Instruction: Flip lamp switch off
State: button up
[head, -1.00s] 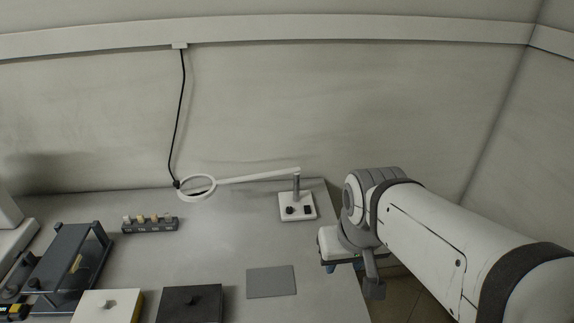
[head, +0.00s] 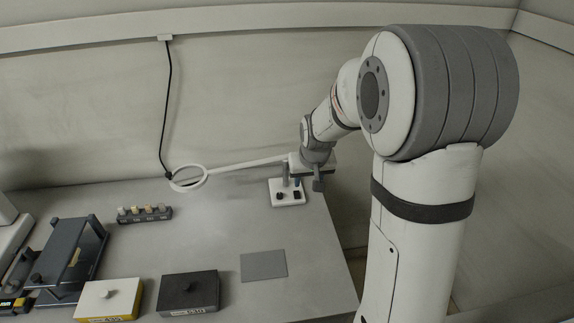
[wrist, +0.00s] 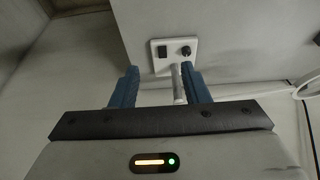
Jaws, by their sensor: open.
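The lamp has a white base (head: 287,199) on the table, a ring head (head: 188,178) at left and a long pale arm. On the base are a round black knob (head: 279,196) and a black rocker switch (head: 296,194). In the wrist view the switch (wrist: 162,52) and the knob (wrist: 186,51) lie beyond my fingertips. My gripper (wrist: 160,80) is open, its blue fingers pointing at the base. The lamp's post (wrist: 178,88) shows between the fingers, close to the right one. I cannot tell whether anything touches, nor which way the switch is set.
A grey mat (head: 264,265) lies in front of the lamp. A black box (head: 188,293), a white box (head: 108,299) and a small rack of vials (head: 145,214) stand to the left. The table's right edge is close to the lamp; the wall is behind.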

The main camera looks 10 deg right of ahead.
jog(key=p, duration=0.2)
send_near(297, 193)
jog(key=shift+p+x, duration=0.8)
jog(key=shift+x, duration=2.95)
jog(key=shift+c, duration=0.5)
grip_shut()
